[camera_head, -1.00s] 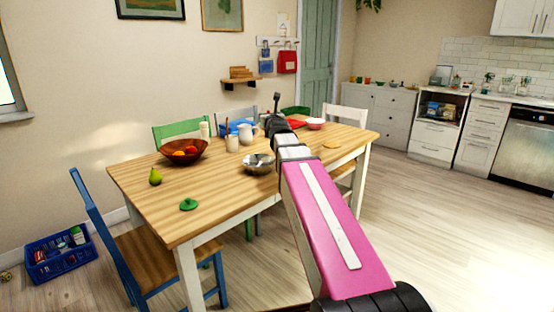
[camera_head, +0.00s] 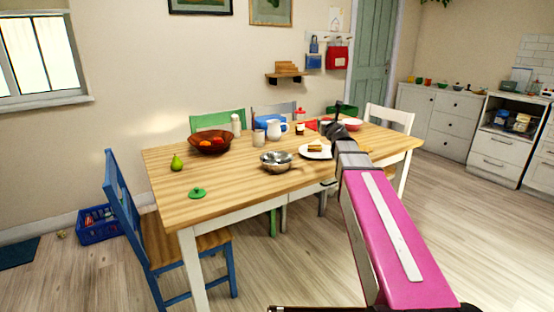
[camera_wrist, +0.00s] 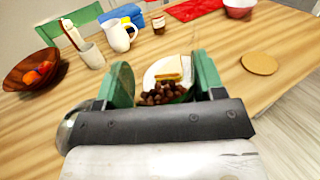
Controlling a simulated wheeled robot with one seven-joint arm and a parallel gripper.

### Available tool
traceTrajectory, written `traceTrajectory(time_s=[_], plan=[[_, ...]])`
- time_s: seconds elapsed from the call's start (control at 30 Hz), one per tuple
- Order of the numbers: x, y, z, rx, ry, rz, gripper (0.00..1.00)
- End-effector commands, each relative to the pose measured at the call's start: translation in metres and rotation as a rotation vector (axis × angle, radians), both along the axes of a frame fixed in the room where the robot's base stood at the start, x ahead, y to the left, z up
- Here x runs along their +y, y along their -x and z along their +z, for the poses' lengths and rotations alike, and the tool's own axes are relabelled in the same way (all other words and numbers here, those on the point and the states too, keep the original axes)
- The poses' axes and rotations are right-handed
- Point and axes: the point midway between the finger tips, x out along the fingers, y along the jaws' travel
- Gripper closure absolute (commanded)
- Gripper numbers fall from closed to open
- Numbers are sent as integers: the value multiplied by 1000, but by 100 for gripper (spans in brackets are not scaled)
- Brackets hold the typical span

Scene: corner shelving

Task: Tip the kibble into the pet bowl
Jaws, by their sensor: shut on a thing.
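A shiny steel bowl (camera_head: 276,161), which looks like the pet bowl, stands on the wooden table near its front edge. Brown kibble (camera_wrist: 165,95) shows between the green fingers of my gripper (camera_wrist: 164,82) in the wrist view. My gripper is shut on what holds the kibble; that container is mostly hidden. In the head view my gripper (camera_head: 337,112) is over the table, to the right of the bowl in the picture. In the wrist view part of the steel bowl (camera_wrist: 68,132) shows at left, mostly behind my gripper.
A plate with a sandwich (camera_head: 315,149) lies right of the bowl. A fruit bowl (camera_head: 210,143), a white jug (camera_head: 277,130), a pear (camera_head: 177,163) and a green lid (camera_head: 197,193) are also on the table (camera_head: 225,182). A blue chair (camera_head: 118,200) stands at the left end.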

Motion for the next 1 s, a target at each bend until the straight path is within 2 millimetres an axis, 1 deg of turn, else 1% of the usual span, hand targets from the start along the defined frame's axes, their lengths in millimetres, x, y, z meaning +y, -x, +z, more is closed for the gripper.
traceTrajectory(time_s=[0.27,0.47,0.7,0.9,1.0], plan=[[13,-11,-20,0,-2,63,73],[28,-20,-37,1,-2,138,73],[63,-37,-69,0,-2,326,73],[94,-48,-85,-1,-2,495,73],[107,-52,-89,0,-2,569,73]])
